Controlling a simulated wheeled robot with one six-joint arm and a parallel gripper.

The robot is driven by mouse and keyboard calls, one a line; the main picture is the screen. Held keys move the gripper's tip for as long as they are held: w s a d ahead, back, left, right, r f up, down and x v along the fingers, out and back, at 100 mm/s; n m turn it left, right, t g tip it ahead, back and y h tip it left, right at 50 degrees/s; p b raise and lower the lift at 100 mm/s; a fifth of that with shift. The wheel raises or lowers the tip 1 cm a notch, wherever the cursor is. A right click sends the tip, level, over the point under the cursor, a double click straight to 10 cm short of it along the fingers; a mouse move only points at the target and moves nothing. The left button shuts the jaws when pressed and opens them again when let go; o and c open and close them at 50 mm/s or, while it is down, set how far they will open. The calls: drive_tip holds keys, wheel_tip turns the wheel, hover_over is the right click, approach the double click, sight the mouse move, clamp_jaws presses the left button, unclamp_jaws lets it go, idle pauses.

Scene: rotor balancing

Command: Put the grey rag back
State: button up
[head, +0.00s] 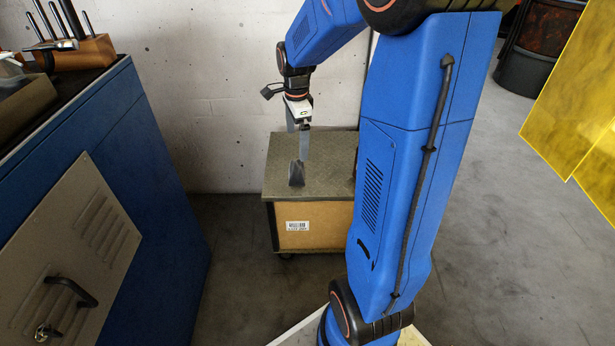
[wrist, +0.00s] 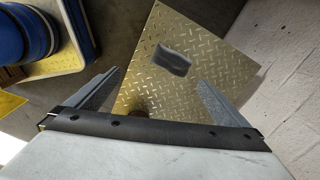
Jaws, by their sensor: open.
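The grey rag (head: 296,174) lies on the checker-plate top of a low wheeled cabinet (head: 330,165) by the wall. In the wrist view the rag (wrist: 172,60) is a small crumpled grey piece on the plate (wrist: 215,75), ahead of my fingers. My gripper (head: 298,140) hangs above the cabinet top, with its fingers spread and nothing between them. In the wrist view its two fingers (wrist: 156,85) stand wide apart, and the rag is beyond their tips. Part of the cabinet's right side is hidden by my arm in the head view.
A blue bench (head: 150,165) with a dark top stands at the left, carrying a wooden block of tools (head: 75,52). A dark drum (head: 535,45) and yellow translucent sheets (head: 575,95) are at the right. Floor between bench and cabinet is clear.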

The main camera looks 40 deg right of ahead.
drive_tip(key=s+a+r+n+t, duration=0.1)
drive_tip(key=s+a+r+n, duration=0.1)
drive_tip(key=s+a+n, duration=0.2)
drive_tip(key=s+a+r+n+t, duration=0.1)
drive_tip(key=s+a+r+n, duration=0.2)
drive_tip(key=s+n, duration=0.7)
drive_tip(key=s+a+r+n+t, duration=0.2)
drive_tip(key=s+a+n, duration=0.4)
drive_tip(key=s, duration=0.6)
drive_tip(key=shift+a+r+n, duration=0.25)
drive_tip(key=shift+r+n, duration=0.2)
drive_tip(key=shift+n, duration=0.15)
